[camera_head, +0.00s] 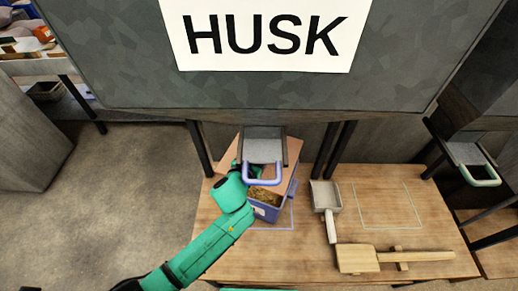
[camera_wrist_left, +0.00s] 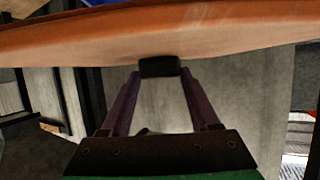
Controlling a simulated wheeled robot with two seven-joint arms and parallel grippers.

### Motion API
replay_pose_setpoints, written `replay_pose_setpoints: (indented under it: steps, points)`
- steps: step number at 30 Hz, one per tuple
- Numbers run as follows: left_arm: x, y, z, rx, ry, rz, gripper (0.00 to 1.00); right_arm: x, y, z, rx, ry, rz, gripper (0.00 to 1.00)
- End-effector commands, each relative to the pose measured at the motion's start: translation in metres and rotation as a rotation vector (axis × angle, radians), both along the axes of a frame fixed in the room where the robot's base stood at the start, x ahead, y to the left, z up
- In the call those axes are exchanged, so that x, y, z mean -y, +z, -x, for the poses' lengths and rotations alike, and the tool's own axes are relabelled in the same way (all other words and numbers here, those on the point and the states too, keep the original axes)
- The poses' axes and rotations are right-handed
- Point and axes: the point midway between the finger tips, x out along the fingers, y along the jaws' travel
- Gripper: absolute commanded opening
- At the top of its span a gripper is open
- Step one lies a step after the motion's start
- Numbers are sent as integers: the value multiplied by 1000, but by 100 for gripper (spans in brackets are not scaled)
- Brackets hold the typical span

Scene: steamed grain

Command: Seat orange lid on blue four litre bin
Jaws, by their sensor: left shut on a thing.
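The orange lid (camera_head: 292,152) is in the head view, over the back part of the blue bin, below the HUSK hopper. In the left wrist view the lid (camera_wrist_left: 160,36) spans the top as a broad, slightly tilted edge. The blue bin (camera_head: 268,212) stands on the table with brown grain showing at its open front. My left gripper (camera_wrist_left: 159,67) is shut on the lid's edge, its fingertips meeting under it. In the head view the gripper itself is mostly hidden beside the chute. I cannot tell whether the lid touches the bin rim. My right gripper is out of view.
The hopper chute (camera_head: 263,150) with its blue handle (camera_head: 263,181) hangs directly above the lid and bin. A white scoop (camera_head: 326,196) and a wooden mallet (camera_head: 357,258) lie to the right. An outlined square (camera_head: 386,205) on the table is empty.

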Motion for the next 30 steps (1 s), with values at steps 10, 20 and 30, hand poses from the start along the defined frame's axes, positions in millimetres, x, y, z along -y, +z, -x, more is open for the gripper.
replay_pose_setpoints:
  steps: [10,20,30]
  points:
    - [5,-17,-3,1,-15,-1,0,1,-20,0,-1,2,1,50]
    - [4,-59,-3,1,-14,0,0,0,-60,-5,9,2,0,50]
    - [4,-85,-3,1,-14,2,0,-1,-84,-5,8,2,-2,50]
